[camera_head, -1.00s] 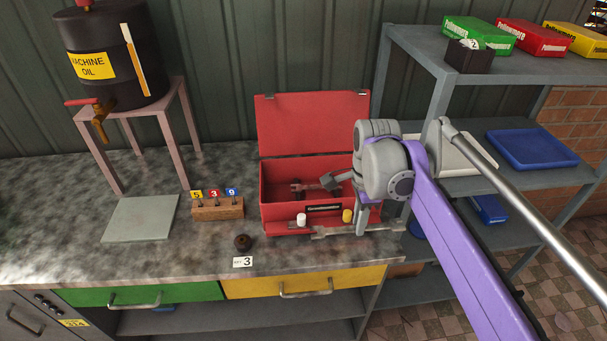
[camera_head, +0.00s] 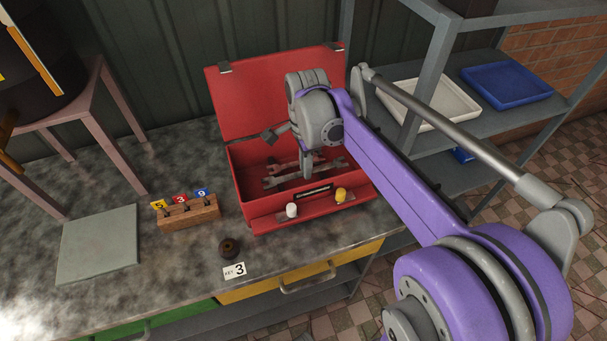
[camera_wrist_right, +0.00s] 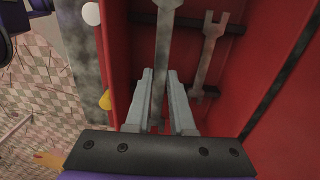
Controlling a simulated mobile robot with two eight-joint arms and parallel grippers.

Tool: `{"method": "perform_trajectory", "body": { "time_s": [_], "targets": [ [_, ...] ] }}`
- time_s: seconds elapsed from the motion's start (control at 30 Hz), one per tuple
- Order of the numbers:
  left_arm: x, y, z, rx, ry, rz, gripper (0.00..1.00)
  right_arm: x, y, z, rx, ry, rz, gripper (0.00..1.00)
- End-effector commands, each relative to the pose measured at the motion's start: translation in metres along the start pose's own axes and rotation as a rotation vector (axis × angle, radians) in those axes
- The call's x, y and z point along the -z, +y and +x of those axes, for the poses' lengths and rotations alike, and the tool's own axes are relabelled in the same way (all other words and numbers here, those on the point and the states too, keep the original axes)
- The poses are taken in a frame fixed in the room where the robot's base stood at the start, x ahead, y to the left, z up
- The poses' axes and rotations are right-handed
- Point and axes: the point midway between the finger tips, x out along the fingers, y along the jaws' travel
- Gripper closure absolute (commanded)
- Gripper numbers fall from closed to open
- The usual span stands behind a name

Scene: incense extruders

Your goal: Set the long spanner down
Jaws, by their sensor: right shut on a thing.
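The open red toolbox (camera_head: 243,187) stands on the bench. My right gripper (camera_head: 307,172) reaches down into it and is shut on the long grey spanner (camera_head: 279,181). The spanner lies lengthwise within the box walls, its open end to the right; whether it touches the floor cannot be told. In the right wrist view the spanner (camera_wrist_right: 163,45) runs between the two fingers (camera_wrist_right: 160,85). A second, shorter spanner (camera_wrist_right: 209,52) lies beside it, apart, across dark supports. My left gripper is not in view.
A white knob (camera_head: 291,210) and a yellow knob (camera_head: 341,194) sit at the box's front ledge. A wooden key block (camera_head: 190,213), a dark round piece (camera_head: 229,248) and a "KEY 3" card (camera_head: 234,270) are to the left. The raised lid (camera_head: 255,95) stands behind; shelving (camera_head: 425,60) is at right.

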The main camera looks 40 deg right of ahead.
Motion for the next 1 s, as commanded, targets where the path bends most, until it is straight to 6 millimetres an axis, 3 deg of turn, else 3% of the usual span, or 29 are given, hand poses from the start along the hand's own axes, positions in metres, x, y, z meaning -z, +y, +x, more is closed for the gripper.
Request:
{"method": "perform_trajectory", "body": {
  "time_s": [0.3, 0.77, 0.8, 0.93, 1.0],
  "targets": [
    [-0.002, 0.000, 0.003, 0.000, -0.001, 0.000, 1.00, 0.000, 0.000, 0.041, 0.000, 0.000, 0.000, 1.00],
    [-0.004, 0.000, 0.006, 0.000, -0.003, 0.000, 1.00, 0.000, 0.000, 0.049, 0.000, 0.000, 0.000, 1.00],
    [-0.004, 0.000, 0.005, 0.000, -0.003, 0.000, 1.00, 0.000, 0.000, 0.049, 0.000, 0.000, 0.000, 0.73],
    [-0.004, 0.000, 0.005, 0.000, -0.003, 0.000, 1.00, 0.000, 0.000, 0.048, 0.000, 0.000, 0.000, 0.49],
    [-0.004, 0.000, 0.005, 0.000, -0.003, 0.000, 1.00, 0.000, 0.000, 0.048, 0.000, 0.000, 0.000, 0.48]
  ]
}}
